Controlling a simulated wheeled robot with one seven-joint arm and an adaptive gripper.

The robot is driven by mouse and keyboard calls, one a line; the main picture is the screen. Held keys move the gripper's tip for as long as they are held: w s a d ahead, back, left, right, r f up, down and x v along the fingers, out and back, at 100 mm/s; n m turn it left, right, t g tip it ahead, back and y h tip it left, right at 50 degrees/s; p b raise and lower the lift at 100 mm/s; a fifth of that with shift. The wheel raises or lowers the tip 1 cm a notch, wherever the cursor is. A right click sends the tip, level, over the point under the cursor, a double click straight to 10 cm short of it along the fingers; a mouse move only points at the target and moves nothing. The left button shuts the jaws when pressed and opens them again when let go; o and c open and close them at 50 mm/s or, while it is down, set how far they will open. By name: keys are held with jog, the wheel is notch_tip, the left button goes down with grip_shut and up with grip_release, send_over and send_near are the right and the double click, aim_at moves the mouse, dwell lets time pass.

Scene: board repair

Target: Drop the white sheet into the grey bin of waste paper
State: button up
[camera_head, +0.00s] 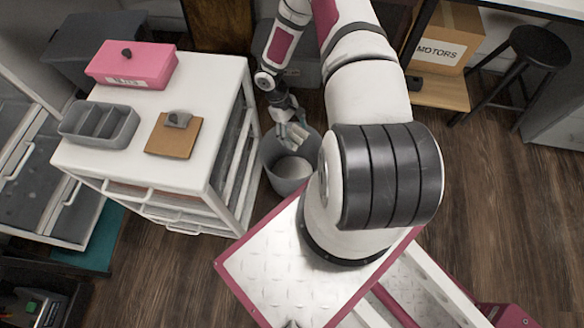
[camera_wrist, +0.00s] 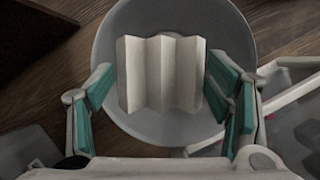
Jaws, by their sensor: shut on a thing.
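The white sheet (camera_wrist: 161,74) is folded in zigzag pleats and shows in the middle of the wrist view. My gripper (camera_wrist: 162,88) is shut on it, with a teal-padded finger on each side. The grey bin (camera_wrist: 120,28) is round and lies behind the sheet in the wrist view, so the sheet is over its opening. In the head view my gripper (camera_head: 292,128) points down at the bin (camera_head: 287,184), which stands on the floor beside the white cabinet. The bin's contents are mostly hidden; a pale area shows inside it.
The white drawer cabinet (camera_head: 208,95) stands left of the bin, carrying a pink box (camera_head: 131,66), a grey divided tray (camera_head: 98,124) and a clipboard (camera_head: 172,138). A box marked MOTORS (camera_head: 444,42) and a black stool (camera_head: 539,50) are at the right. Wooden floor is clear at the right.

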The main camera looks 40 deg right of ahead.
jog(key=shift+f, duration=0.55)
jog(key=o, duration=0.8)
jog(key=shift+c, duration=0.2)
jog(key=v, duration=1.2)
